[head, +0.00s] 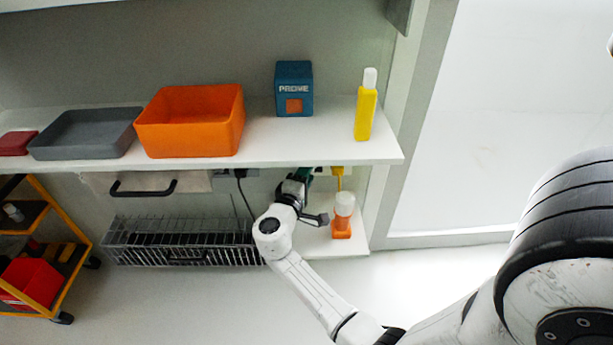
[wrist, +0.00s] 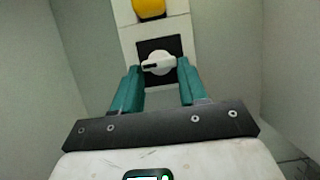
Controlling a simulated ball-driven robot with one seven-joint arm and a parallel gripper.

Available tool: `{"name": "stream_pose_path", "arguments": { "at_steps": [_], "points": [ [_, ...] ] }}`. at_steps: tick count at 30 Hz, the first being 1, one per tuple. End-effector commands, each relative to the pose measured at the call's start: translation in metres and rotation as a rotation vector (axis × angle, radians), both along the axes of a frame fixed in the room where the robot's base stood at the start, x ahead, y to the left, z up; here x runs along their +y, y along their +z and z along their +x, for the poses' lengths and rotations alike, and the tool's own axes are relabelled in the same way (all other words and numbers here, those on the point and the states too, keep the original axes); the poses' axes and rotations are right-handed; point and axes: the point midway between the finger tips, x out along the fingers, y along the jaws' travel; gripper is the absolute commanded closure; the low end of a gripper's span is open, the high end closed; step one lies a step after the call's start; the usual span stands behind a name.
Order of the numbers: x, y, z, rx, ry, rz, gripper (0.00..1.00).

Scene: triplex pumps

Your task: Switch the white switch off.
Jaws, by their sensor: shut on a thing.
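The white switch (wrist: 160,62) is a round knob with a bar across it, on a dark square plate. The bar lies roughly level, with a dark mark near its left end. My gripper (wrist: 159,67) has its teal fingers on the left and right of the knob and is shut on it. In the head view my gripper (head: 311,175) reaches in under the white shelf, and the switch is hidden there.
A yellow part (wrist: 150,7) sits just above the switch plate. The white shelf (head: 290,150) overhangs my arm and carries an orange bin (head: 190,145), a grey tray (head: 85,140), a blue box (head: 294,85) and a yellow bottle (head: 365,110). An orange bottle (head: 342,215) stands close right of my gripper.

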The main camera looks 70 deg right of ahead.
Motion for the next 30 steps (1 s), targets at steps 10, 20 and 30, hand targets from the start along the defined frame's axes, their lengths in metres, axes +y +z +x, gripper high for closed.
{"name": "stream_pose_path", "arguments": {
  "at_steps": [10,20,30],
  "points": [
    [0.0009,-0.0012,0.0013,0.027,0.005,-0.009,0.88],
    [0.0008,-0.0012,0.0011,0.026,0.004,-0.009,0.47],
    [0.0002,-0.0008,0.0003,0.024,0.002,-0.009,0.32]
  ]
}}
